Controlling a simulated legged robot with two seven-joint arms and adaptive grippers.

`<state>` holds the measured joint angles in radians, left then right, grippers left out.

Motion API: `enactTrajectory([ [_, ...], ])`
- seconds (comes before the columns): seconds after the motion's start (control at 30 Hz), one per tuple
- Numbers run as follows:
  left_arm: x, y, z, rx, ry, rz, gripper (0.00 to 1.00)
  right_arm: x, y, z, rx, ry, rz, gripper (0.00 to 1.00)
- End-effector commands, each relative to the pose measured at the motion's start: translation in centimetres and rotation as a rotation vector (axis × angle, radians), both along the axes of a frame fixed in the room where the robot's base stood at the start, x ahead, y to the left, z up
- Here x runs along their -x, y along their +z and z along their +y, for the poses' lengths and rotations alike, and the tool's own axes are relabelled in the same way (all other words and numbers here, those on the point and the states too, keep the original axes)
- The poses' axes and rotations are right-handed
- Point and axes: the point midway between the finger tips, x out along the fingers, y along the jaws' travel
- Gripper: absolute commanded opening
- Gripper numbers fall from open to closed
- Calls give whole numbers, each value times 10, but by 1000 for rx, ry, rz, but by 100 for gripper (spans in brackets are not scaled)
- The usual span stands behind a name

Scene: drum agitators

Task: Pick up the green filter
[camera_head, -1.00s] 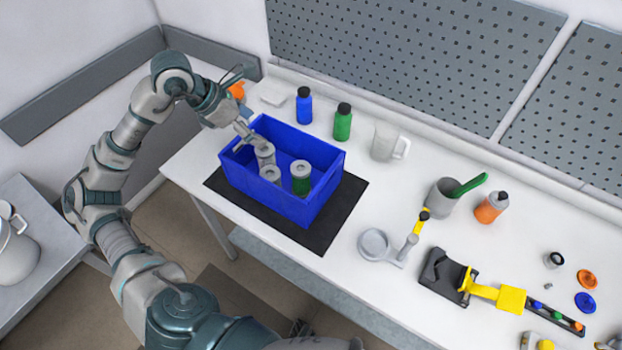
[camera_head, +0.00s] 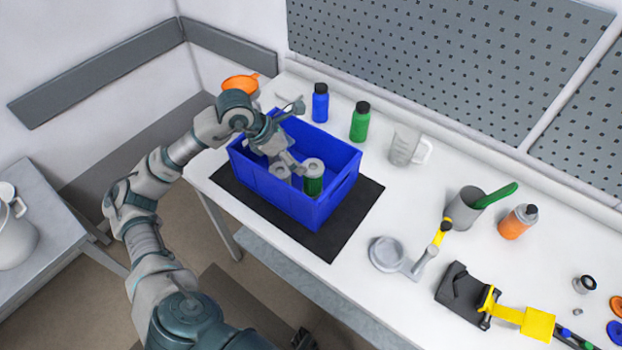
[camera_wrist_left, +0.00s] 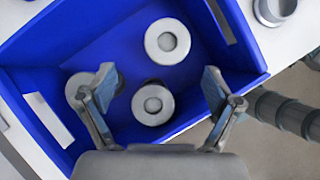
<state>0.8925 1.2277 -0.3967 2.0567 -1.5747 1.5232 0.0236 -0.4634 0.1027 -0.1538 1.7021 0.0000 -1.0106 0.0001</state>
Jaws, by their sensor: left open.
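The green filter (camera_head: 313,185) stands upright in the blue crate (camera_head: 335,203), green-bodied with a pale round top. A grey filter (camera_head: 279,171) stands to its left, partly hidden by my arm. My left gripper (camera_head: 290,164) is over the crate, just left of the green filter. In the left wrist view its fingers (camera_wrist_left: 158,88) are spread and empty, with one round filter top (camera_wrist_left: 152,105) between them. Another top (camera_wrist_left: 167,42) lies farther ahead, likely the green filter; its green side is not visible there. A third filter top (camera_wrist_left: 78,87) is partly behind the left finger.
The crate sits on a black mat (camera_head: 350,222), its walls close around the filters. Blue (camera_head: 320,104) and green (camera_head: 360,122) bottles and a clear jug (camera_head: 407,147) stand behind it. A grey dish (camera_head: 388,254) lies to the right.

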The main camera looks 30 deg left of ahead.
Motion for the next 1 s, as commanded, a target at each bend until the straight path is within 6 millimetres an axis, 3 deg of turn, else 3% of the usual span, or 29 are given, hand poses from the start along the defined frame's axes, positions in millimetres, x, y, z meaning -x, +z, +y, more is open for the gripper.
enactTrajectory([
  [0.27, -11, -21, -14, -2, -2, -2, 90, -2, 3, 0, 1, 0, -2, 0],
  [0.53, -29, -55, -24, 1, -1, 1, 90, -1, 2, 0, 1, 0, -1, 0],
  [0.83, -32, -61, -27, 1, -1, -2, 90, -3, 4, 0, 0, 0, -5, 0],
  [0.87, -32, -61, -27, 1, -1, -2, 88, -3, 4, 0, 0, 0, -5, 0],
  [1.0, -32, -61, -29, -2, -1, -1, 53, -3, 4, 0, -1, 0, -5, 0],
])
